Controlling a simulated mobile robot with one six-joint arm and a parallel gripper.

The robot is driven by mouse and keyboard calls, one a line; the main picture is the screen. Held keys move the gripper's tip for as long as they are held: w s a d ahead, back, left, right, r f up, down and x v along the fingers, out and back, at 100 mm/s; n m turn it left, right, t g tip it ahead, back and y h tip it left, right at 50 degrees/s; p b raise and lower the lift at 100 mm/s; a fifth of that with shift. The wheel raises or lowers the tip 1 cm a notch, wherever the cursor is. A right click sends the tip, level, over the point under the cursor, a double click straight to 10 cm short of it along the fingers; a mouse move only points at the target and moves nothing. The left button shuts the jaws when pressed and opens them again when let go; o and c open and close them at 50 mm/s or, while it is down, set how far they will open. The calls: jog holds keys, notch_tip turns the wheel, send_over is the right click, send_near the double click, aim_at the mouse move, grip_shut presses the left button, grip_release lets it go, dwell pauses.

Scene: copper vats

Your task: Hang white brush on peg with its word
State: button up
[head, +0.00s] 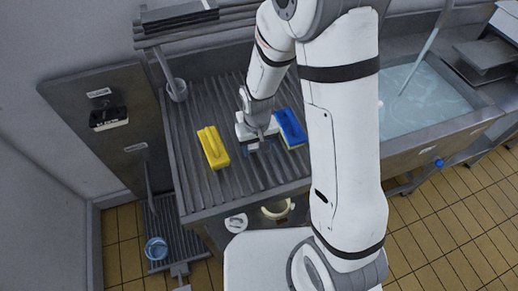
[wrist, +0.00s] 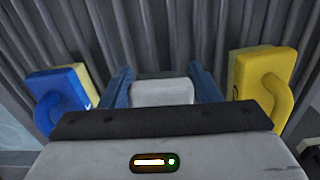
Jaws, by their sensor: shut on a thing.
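My gripper (head: 258,147) is low over the ribbed metal draining surface, between a yellow brush and a blue brush. In the wrist view, its two blue fingers (wrist: 160,88) are shut on the white brush (wrist: 162,93), seen as a pale block between them. In the head view the white brush is mostly hidden by my wrist. I cannot tell whether it still touches the surface. On the left wall panel (head: 75,115), a small white label (head: 98,93) is above a hanging black brush (head: 109,118). A second label (head: 135,147) is lower right. Their words are too small to read.
The yellow brush (head: 213,147) also shows in the wrist view (wrist: 262,80), as does the blue brush (head: 290,128) (wrist: 62,95). A shelf (head: 200,25) overhangs the back of the draining surface (head: 195,185). A water-filled sink (head: 420,100) is at right.

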jog(key=shift+f, duration=1.25)
jog(key=shift+f, duration=0.1)
jog(key=shift+f, duration=0.15)
jog(key=o, duration=1.1)
